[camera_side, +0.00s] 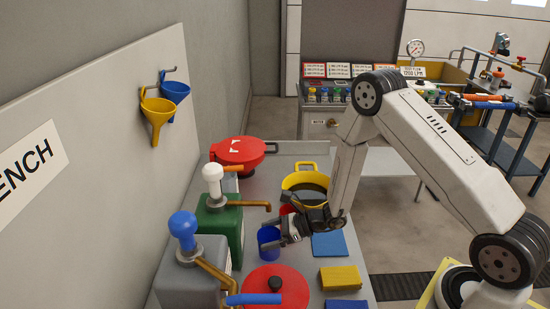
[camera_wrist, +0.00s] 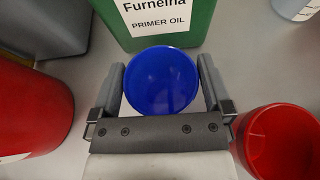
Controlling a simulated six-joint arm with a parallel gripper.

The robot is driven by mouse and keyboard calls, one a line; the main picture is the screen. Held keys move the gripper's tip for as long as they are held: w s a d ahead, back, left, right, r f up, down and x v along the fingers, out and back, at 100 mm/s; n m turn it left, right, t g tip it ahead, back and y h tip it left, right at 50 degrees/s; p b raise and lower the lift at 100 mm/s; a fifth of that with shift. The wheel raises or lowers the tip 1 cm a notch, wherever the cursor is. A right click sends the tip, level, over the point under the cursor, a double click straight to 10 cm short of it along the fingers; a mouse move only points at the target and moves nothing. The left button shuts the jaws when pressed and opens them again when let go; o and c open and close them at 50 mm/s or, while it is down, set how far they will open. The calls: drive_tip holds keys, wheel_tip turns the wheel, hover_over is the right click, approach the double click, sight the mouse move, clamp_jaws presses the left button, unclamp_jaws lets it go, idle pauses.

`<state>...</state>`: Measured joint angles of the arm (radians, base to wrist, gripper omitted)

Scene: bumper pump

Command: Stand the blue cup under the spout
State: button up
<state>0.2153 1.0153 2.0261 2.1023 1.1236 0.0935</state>
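The blue cup (camera_wrist: 162,82) sits between the two fingers of my gripper (camera_wrist: 163,85) in the wrist view, and I look down into its empty inside. The fingers are spread about the cup's width, close along both sides; whether they press on it is not clear. In the side view the cup (camera_side: 268,243) stands upright at my gripper (camera_side: 284,234), apparently on or just above the bench. The green pump (camera_side: 221,226), labelled primer oil, has a white knob and a copper spout (camera_side: 255,203). The grey pump (camera_side: 190,276) has a blue knob and its own copper spout (camera_side: 218,274).
A red cup (camera_wrist: 280,142) stands close right of my gripper in the wrist view. A red pot (camera_side: 272,287), a yellow pot (camera_side: 303,180), a blue pad (camera_side: 329,245) and a yellow block (camera_side: 341,277) crowd the bench. Another red pot (camera_side: 237,150) is farther back.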

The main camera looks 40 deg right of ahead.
drive_tip(key=shift+r, duration=0.1)
drive_tip(key=shift+s+d+r, duration=0.25)
drive_tip(key=shift+s+d, duration=0.05)
drive_tip(key=shift+d, duration=0.05)
drive_tip(key=v, duration=1.1)
drive_tip(key=shift+s+f, duration=0.1)
idle(0.3)
drive_tip(key=s+a+r+n+g+h, duration=0.25)
drive_tip(key=s+n+g, duration=0.25)
drive_tip(key=n, duration=0.3)
drive_tip(key=s+a+r+n+g+h, duration=0.1)
drive_tip(key=s+a+n+g, duration=0.2)
drive_tip(key=s+n+g, duration=0.4)
wheel_tip(320, 180, up, 5)
drive_tip(key=w+d+n+t+h, duration=0.1)
drive_tip(key=n+t+h, duration=0.4)
drive_tip(key=n, duration=0.7)
drive_tip(key=shift+w+d+r+h, duration=0.2)
drive_tip(key=shift+w+d+h, duration=0.25)
drive_tip(key=shift+w, duration=0.35)
